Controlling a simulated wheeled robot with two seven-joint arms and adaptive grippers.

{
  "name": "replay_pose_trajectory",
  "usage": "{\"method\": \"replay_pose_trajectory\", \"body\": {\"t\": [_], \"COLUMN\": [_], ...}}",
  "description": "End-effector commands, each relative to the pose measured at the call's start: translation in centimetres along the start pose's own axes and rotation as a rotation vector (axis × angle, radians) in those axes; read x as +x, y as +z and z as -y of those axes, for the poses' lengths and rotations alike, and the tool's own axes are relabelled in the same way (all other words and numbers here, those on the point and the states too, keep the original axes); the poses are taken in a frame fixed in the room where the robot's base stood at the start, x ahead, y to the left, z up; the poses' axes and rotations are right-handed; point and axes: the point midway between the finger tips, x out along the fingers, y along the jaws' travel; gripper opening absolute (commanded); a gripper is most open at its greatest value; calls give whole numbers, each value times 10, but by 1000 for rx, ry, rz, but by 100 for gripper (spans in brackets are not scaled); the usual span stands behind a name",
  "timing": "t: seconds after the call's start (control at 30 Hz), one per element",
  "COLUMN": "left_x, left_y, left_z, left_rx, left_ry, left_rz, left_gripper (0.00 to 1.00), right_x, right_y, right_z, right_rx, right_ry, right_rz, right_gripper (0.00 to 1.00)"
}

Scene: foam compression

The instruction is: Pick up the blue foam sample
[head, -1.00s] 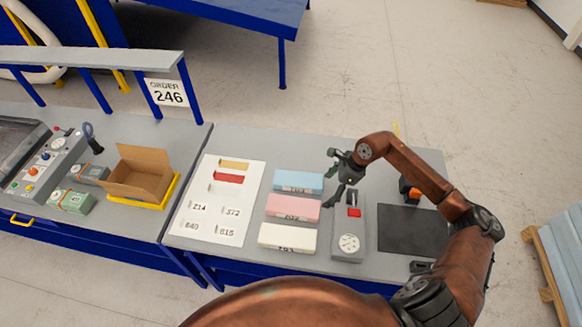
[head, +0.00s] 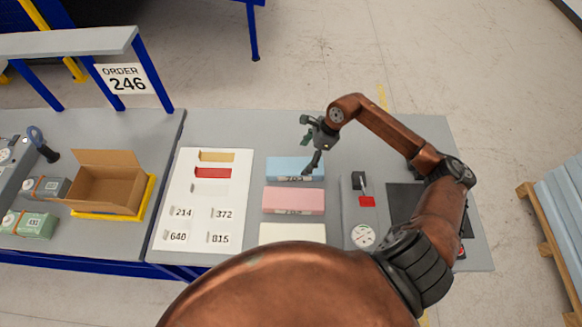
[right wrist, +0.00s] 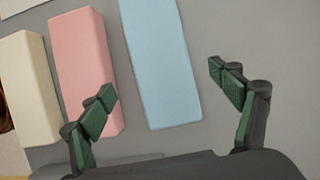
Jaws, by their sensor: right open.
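The blue foam sample (head: 290,168) lies flat on the grey table, behind the pink block, in the head view. In the right wrist view the blue foam sample (right wrist: 160,60) lies in the upper middle, beyond and between the fingertips. My right gripper (head: 308,146) is open and empty, above the table at the blue sample's right end; one finger hides a little of that end. In the right wrist view its two green-padded fingers (right wrist: 160,90) are spread wide, one over the pink block's end. My left gripper is not in view.
The pink block (head: 293,201) and the cream block (head: 292,233) lie in front of the blue one. A white numbered sheet (head: 196,205) is to the left, a grey gauge device (head: 361,215) and dark mat (head: 402,200) to the right. An open carton (head: 104,185) stands farther left.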

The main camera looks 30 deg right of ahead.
Motion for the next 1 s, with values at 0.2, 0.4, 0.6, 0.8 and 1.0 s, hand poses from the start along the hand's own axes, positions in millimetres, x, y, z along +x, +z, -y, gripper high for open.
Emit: {"method": "replay_pose_trajectory", "body": {"t": [0.2, 0.4, 0.6, 0.8, 1.0], "left_x": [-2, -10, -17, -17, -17], "left_y": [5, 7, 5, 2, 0], "left_z": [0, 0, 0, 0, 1], "left_rx": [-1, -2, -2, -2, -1], "left_ry": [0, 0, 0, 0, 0], "left_rz": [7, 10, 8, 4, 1], "left_gripper": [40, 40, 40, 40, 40], "right_x": [20, 41, 70, 79, 79], "right_y": [-2, -2, 0, -1, -1], "right_z": [-1, -1, 0, 1, 1], "right_rx": [4, 6, 5, 1, 1], "right_ry": [1, 2, 1, 0, 0], "right_rz": [2, 2, 2, 0, -1], "right_gripper": [84, 84, 84, 84, 80]}}
